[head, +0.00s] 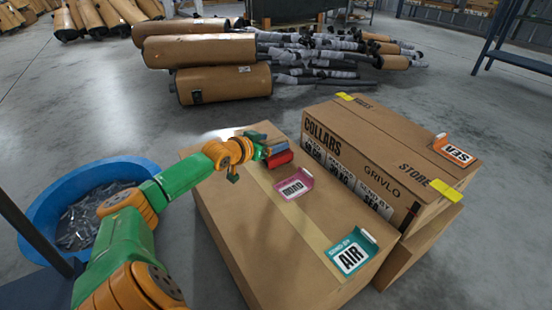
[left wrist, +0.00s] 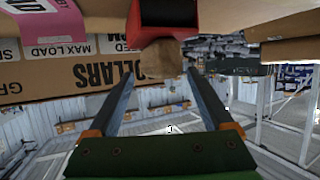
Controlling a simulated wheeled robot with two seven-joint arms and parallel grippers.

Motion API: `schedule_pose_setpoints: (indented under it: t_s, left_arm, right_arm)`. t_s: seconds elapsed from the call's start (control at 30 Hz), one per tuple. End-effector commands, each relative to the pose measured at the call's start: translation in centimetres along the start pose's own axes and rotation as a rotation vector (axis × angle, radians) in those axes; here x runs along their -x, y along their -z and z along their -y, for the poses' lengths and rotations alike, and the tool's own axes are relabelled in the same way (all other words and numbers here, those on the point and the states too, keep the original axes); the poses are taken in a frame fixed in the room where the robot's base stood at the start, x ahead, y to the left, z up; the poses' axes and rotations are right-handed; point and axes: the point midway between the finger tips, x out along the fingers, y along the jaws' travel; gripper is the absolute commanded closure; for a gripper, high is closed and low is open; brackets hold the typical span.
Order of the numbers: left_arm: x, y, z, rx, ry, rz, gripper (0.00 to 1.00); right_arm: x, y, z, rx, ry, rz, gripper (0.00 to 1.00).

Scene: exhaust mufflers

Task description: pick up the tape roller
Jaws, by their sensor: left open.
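The tape roller (head: 280,158) shows as a small red body on top of the large cardboard box, at my left gripper's tip. In the left wrist view its red body (left wrist: 167,33) with a dark opening is at the top centre, and a brown rounded part (left wrist: 160,60) sits below it. My left gripper (head: 262,150) is open. In the left wrist view its two fingers (left wrist: 161,78) stand apart on either side of the brown part. Whether they touch it I cannot tell. My right gripper is in neither view.
A COLLARS box (head: 385,150) stands on the right. A blue tub (head: 48,205) of metal parts is on the left. Mufflers (head: 222,85) lie on the floor behind.

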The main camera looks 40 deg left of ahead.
Motion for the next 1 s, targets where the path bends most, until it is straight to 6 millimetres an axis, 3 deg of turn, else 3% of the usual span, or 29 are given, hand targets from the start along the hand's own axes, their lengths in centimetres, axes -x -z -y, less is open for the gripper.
schedule_pose_setpoints:
  t_s: [0.27, 0.57, 1.0]
  left_arm:
    - [-0.11, 0.06, -0.01, -0.001, 0.000, 0.001, 0.18]
    - [-0.11, 0.01, -0.02, -0.001, -0.001, 0.002, 0.99]
    - [-0.12, -0.10, -0.02, -0.001, 0.000, 0.004, 1.00]
  right_arm:
    - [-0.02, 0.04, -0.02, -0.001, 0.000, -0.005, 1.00]
    - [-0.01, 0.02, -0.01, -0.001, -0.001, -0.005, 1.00]
    - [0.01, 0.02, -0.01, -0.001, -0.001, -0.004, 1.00]
